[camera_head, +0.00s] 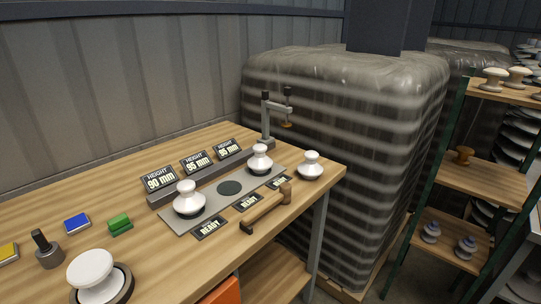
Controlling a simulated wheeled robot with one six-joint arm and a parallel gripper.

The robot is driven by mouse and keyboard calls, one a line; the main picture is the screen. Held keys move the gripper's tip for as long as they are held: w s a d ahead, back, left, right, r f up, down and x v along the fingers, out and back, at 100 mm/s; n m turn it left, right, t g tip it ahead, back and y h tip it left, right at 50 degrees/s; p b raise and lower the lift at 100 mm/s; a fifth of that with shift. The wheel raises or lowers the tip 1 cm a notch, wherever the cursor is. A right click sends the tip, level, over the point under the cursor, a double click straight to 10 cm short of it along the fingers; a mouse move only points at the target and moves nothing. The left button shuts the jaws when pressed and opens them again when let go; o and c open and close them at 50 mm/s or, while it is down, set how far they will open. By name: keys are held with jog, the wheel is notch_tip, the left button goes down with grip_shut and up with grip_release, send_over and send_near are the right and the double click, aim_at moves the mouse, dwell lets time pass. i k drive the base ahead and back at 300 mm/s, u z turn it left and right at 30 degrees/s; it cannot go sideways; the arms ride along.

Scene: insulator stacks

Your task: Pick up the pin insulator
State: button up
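Several white insulators stand on the wooden workbench (140,180). One white insulator (189,199) is upright at the left end of a grey plate, and another (260,158) is upright at its right end. The dark round spot (230,188) between them is empty. A third white insulator (310,165) stands on bare wood right of the plate. A larger white-topped insulator (91,270) sits in a dark ring at the front left. I cannot tell which one is the pin insulator. My gripper is not in view.
Height displays (196,162) read 90, 95 and 95 mm behind the plate. A clamp-like stand (267,120) rises at the back. Blue (77,222) and green (119,223) blocks lie left. Shelves (485,180) hold more insulators.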

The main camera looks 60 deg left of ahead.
aim_at(259, 163)
jog(key=u, duration=0.5)
jog(key=i, duration=1)
jog(key=u, duration=0.95)
jog(key=i, duration=0.75)
jog(key=z, duration=0.05)
